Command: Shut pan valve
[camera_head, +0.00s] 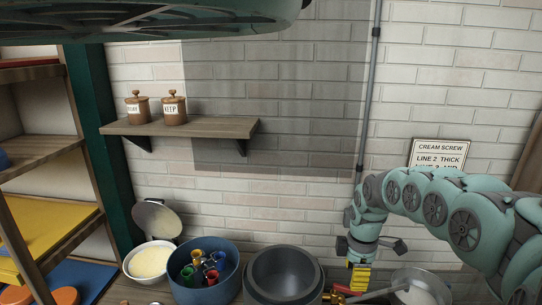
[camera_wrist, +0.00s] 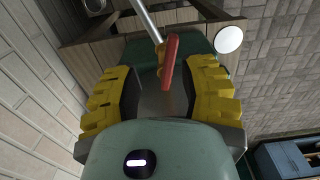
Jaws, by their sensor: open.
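The dark grey pan (camera_head: 285,275) stands at the bottom middle of the head view. A brass fitting with a red handle (camera_head: 342,290) shows at its right, low in the picture. In the wrist view a red lever (camera_wrist: 171,62) lies tilted between my yellow finger pads, with brass behind it and a metal pipe (camera_wrist: 148,20) running upward. My gripper (camera_head: 358,279) points down over the handle in the head view. It is open, with the lever between the fingers (camera_wrist: 163,72); I cannot tell whether they touch it.
A blue pot (camera_head: 231,276) with several coloured pieces and a white bowl (camera_head: 130,270) of pale yellow stuff stand left of the pan. A pale metal bowl (camera_head: 425,285) is at right. A wall shelf (camera_head: 205,128) holds two brown jars. A sign (camera_head: 440,152) hangs behind my arm.

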